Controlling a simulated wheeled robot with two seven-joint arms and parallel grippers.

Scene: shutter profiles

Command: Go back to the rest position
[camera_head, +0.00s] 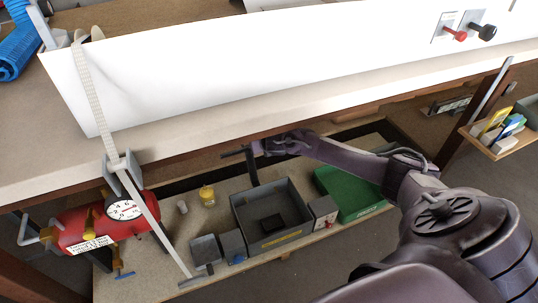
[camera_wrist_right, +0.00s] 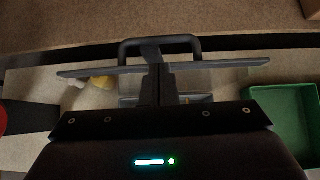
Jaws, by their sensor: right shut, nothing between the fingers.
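My right arm comes in from the right in the head view. Its gripper (camera_head: 246,157) hangs just off the front edge of the workbench, above the low shelf. In the right wrist view the gripper's two fingers (camera_wrist_right: 160,84) are together in the middle, with nothing visible between them. My left gripper is not in view. A long white profile (camera_head: 250,65) lies along the workbench (camera_head: 170,140), with a strap (camera_head: 95,100) over its left end. The right gripper is apart from the profile.
On the low shelf are a grey bin (camera_head: 298,196) holding a dark block, a green tray (camera_head: 350,192), a yellow container (camera_head: 207,196) and small boxes. A red tank (camera_head: 85,228) with a gauge is at left. A small wooden shelf (camera_head: 505,145) is at right.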

